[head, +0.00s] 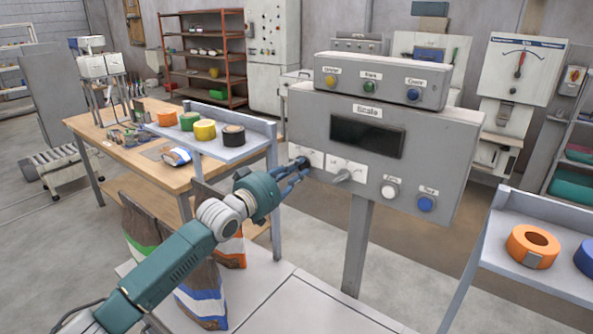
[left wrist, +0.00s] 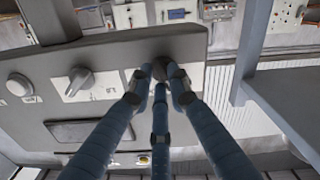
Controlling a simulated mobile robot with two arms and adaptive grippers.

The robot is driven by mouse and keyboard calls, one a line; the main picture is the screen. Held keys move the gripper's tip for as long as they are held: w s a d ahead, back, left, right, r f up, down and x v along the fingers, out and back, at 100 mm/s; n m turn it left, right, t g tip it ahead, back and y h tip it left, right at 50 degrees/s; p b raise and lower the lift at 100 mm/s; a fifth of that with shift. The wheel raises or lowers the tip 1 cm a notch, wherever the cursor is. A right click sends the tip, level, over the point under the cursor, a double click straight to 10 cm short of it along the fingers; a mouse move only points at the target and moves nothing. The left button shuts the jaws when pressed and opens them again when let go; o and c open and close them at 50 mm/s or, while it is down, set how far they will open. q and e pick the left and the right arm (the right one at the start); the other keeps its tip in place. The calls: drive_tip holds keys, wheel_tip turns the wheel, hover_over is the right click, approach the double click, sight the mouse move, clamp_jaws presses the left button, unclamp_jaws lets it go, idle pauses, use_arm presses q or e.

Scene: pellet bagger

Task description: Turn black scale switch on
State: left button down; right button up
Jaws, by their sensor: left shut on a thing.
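The grey scale box (head: 445,150) stands on a post, with a dark, blank display (head: 367,136) and a "Scale" label. My left gripper (head: 300,168) reaches the white plate at the lower left of its face. In the left wrist view, my blue fingers (left wrist: 160,85) close around the black scale switch (left wrist: 172,70), which they partly hide; its setting cannot be read. A grey selector knob (head: 347,171) sits just right of the gripper and also shows in the left wrist view (left wrist: 79,80). My right gripper is not in view.
A white button (head: 389,191) and a blue button (head: 426,204) sit right of the knob. A three-button box (head: 390,77) tops the scale. A shelf with tape rolls (head: 262,131) is close on the left; another shelf (head: 510,265) is at right. Bags (head: 205,295) stand below my arm.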

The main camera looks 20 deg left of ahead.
use_arm(q)
drive_tip(key=m, duration=0.6)
drive_tip(key=shift+a+f, duration=0.1)
drive_tip(key=shift+f, duration=0.05)
drive_tip(key=m, duration=0.4)
drive_tip(key=shift+w+f+m+p, duration=0.1)
drive_tip(key=shift+m+p, duration=0.3)
drive_tip(key=c, duration=1.6)
unclamp_jaws()
drive_tip(key=shift+c, duration=0.2)
drive_tip(key=v, duration=1.2)
